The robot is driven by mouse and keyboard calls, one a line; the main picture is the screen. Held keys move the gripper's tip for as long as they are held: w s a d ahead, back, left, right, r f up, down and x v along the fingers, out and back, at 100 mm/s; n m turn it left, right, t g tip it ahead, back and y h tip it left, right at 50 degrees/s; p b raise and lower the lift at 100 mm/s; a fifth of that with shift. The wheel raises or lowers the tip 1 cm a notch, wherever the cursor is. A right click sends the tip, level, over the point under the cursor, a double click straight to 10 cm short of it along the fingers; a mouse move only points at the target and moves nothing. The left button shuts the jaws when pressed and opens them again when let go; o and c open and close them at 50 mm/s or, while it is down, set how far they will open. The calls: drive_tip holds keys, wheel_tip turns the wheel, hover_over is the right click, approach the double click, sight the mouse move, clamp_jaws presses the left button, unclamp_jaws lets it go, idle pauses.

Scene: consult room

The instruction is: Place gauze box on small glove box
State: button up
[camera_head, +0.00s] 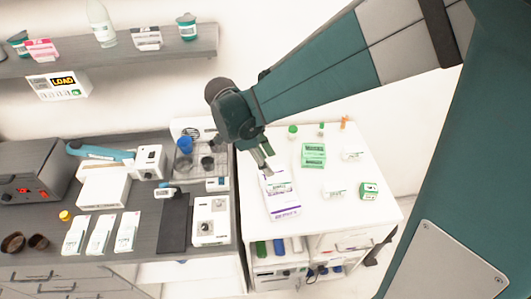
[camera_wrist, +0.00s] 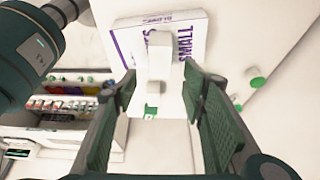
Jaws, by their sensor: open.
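The small glove box (camera_head: 284,211) is white with purple print and lies flat on the white table top. In the wrist view the small glove box (camera_wrist: 190,25) shows the word SMALL. A small white box with green print, likely the gauze box (camera_head: 279,186), appears to rest on top of it. In the wrist view this white box (camera_wrist: 160,52) covers part of the purple lettering. My gripper (camera_head: 266,171) is just above the far end of the glove box. In the wrist view my gripper (camera_wrist: 162,84) is open, its fingers on either side of the white box's line, with nothing visibly held.
A green box (camera_head: 313,154), white boxes (camera_head: 335,190) and a green-and-white box (camera_head: 369,191) stand to the right on the white table. Small bottles (camera_head: 293,131) stand at the back. The grey counter (camera_head: 155,215) at left is crowded. Free room lies at the table's front right.

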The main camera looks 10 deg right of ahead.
drive_tip(key=shift+d+r, duration=0.1)
drive_tip(key=s+d+r+n+t+y, duration=0.4)
drive_tip(key=s+d+r+n+t, duration=0.3)
drive_tip(key=s+d+r+n, duration=0.6)
drive_tip(key=s+d+n, duration=0.1)
drive_tip(key=n, duration=0.4)
drive_tip(key=shift+s+d, duration=0.2)
drive_tip(key=shift+s, duration=0.15)
idle(0.4)
